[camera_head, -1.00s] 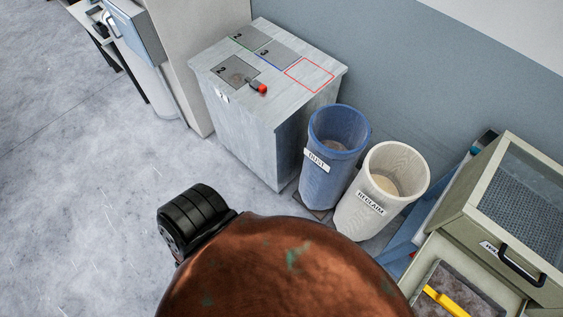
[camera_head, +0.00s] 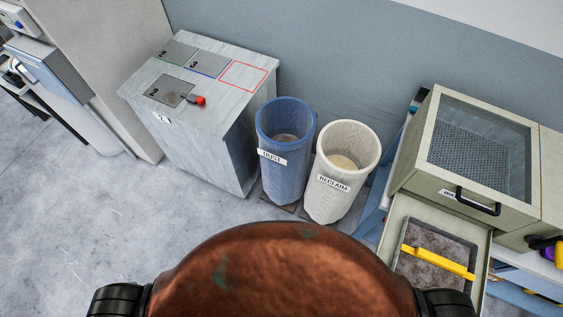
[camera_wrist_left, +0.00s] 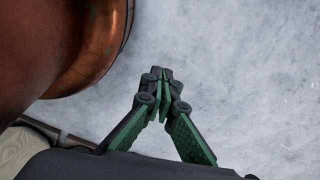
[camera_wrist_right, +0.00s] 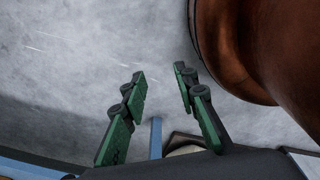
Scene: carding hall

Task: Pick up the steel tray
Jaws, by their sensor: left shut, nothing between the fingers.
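A shallow grey tray (camera_head: 459,250) with a dark rim and a yellow bar (camera_head: 438,262) across it sits at the lower right, in a pale open-topped box below a glazed hood. I cannot tell for certain which of these is the steel tray. My left gripper (camera_wrist_left: 164,82) is shut and empty over bare floor. My right gripper (camera_wrist_right: 160,82) is open and empty, also over floor. Neither gripper shows in the head view.
A grey cabinet (camera_head: 225,150) with an empty red outline on top stands by the wall. A blue DUST bin (camera_head: 283,178) and a white RECLAIM bin (camera_head: 325,205) stand between it and the glazed hood unit (camera_head: 415,178). Floor at left is clear.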

